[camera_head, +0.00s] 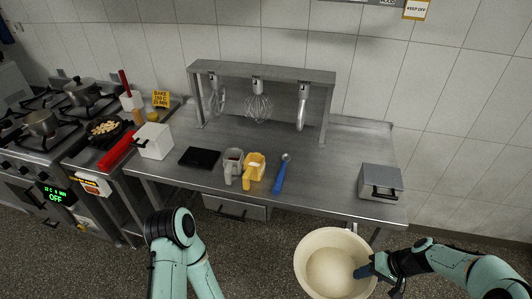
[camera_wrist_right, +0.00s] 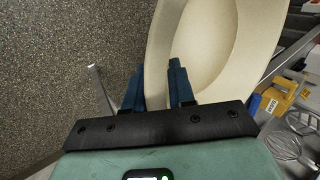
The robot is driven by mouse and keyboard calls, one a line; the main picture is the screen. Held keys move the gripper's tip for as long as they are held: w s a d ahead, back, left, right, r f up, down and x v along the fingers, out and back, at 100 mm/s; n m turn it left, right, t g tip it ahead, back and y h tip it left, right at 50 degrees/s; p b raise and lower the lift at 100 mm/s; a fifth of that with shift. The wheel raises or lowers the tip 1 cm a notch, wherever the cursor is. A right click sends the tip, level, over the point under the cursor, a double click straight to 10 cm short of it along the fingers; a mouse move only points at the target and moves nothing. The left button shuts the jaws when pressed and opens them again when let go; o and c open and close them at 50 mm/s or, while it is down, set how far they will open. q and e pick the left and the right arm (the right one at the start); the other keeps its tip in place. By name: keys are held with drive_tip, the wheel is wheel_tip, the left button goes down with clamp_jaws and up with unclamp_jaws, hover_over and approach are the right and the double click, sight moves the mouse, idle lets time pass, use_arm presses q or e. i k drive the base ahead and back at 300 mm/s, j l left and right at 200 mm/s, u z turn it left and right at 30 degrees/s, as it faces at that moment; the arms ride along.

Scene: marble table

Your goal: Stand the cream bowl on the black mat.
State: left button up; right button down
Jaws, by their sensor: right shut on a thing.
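The large cream bowl (camera_head: 318,268) is held out in front of the table's front edge, over the floor, with its open side up toward the head camera. My right gripper (camera_head: 368,270) is shut on the right side of its rim. In the right wrist view the bowl (camera_wrist_right: 222,45) fills the top middle, and its wall runs between the fingers of my right gripper (camera_wrist_right: 157,70). The black mat (camera_head: 199,158) lies flat and bare on the left part of the metal table. My left arm shows at the bottom left, but its gripper is not in view.
Right of the mat stand a grey jug (camera_head: 232,165), a yellow jug (camera_head: 253,170) and a blue spoon (camera_head: 282,175). A white box (camera_head: 154,141) stands left of it. A rack with hanging whisks (camera_head: 258,107) stands behind. A metal box (camera_head: 380,181) is at right. The right-middle tabletop is clear.

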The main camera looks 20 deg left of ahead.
sight(203, 151)
drive_tip(key=j+u, duration=0.1)
drive_tip(key=j, duration=0.4)
drive_tip(key=i+j, duration=0.1)
drive_tip(key=j, duration=0.35)
drive_tip(key=i+j+u, duration=0.15)
drive_tip(key=j, duration=0.85)
drive_tip(key=i+j+u, duration=0.15)
drive_tip(key=j, duration=0.3)
